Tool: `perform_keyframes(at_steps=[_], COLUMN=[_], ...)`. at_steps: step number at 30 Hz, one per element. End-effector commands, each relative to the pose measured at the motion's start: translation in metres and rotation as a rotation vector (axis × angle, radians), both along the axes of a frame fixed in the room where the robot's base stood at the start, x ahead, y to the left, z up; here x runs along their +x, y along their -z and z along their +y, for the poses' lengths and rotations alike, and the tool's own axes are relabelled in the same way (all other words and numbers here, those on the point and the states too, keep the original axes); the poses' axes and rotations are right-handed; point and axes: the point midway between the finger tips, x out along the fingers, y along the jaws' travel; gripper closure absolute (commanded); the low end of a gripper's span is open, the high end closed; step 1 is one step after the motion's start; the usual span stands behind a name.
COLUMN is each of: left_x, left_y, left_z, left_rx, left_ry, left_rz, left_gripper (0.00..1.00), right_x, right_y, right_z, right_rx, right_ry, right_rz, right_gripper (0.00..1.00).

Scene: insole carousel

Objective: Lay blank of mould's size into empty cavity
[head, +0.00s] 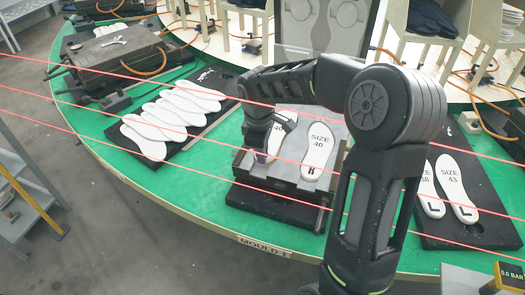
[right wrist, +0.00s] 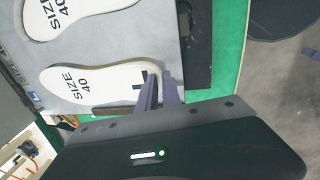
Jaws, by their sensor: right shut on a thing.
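The mould (head: 290,185) is a grey metal plate in the middle of the green carousel table. A white blank marked SIZE 40 and R (head: 318,150) lies in its right half. A second white SIZE 40 blank (head: 277,136) is over the left half, partly hidden by my right arm. In the right wrist view this blank (right wrist: 95,84) shows an L at its heel. My right gripper (head: 262,155) is shut on its heel end; its fingers also show in the right wrist view (right wrist: 160,92). I cannot tell whether it is fully seated. My left gripper is out of view.
A black board (head: 213,121) with several white blanks is on the left. Another black board (head: 487,232) with SIZE 38 and 43 blanks is on the right. Another mould (head: 108,65) stands at the far left. Red lines cross the scene.

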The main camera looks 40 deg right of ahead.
Motion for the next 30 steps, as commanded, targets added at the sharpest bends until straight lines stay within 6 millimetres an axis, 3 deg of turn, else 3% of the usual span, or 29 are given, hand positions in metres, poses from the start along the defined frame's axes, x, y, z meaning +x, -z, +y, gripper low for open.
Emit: perform_keyframes(at_steps=[9,23,24,30], left_x=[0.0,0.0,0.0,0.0], left_y=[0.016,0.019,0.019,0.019], left_z=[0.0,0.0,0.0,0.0], left_rx=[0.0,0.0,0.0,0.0], left_ry=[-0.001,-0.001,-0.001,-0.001], left_rz=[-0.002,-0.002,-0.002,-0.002], left_gripper=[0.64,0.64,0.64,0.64], right_x=[0.0,-0.003,-0.003,-0.003], right_y=[0.023,0.031,0.031,0.032], right_z=[0.0,0.001,0.001,0.001], right_rx=[-0.001,0.003,0.003,0.005], right_ry=[0.001,0.001,0.001,0.003], right_rz=[0.001,0.01,0.01,0.011], right_gripper=[1.0,1.0,0.88,0.72])
